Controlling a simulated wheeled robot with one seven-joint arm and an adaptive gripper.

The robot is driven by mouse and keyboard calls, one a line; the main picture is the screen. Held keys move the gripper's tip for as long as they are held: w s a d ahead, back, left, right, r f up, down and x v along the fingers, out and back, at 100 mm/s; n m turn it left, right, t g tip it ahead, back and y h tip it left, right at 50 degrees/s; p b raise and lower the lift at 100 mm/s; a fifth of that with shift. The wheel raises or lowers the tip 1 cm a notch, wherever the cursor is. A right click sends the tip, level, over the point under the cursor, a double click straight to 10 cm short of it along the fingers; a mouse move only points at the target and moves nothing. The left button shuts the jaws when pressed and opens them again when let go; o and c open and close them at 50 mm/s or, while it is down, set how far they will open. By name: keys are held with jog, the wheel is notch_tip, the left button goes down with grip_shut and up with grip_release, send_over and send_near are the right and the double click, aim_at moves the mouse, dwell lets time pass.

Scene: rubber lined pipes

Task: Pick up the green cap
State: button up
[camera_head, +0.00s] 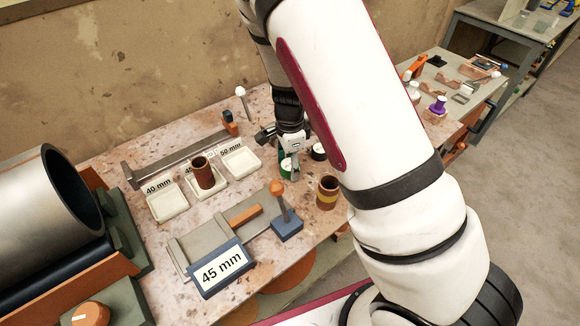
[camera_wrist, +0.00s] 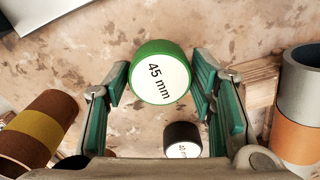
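The green cap (camera_wrist: 160,73) has a white top face marked "45 mm" and sits on the speckled table. In the wrist view it lies between the tips of my gripper (camera_wrist: 160,82), whose green-padded fingers stand apart, one on each side. The gaps look very small, and I cannot tell whether the pads touch it. In the head view the cap (camera_head: 286,168) shows just below my gripper (camera_head: 290,160), partly covered by the fingers.
A dark cap (camera_wrist: 183,138) stands close by. A brown pipe with a yellow band (camera_head: 327,193) is to the right. Trays labelled 40 mm (camera_head: 168,215) and 50 mm (camera_head: 240,172) flank one holding a brown pipe (camera_head: 203,172). A lever with an orange knob (camera_head: 277,188) rises nearby.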

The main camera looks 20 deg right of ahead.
aim_at(290, 164)
jog(key=shift+r, duration=0.1)
notch_tip(290, 164, up, 10)
jog(key=shift+p, duration=0.45)
dwell(0.8)
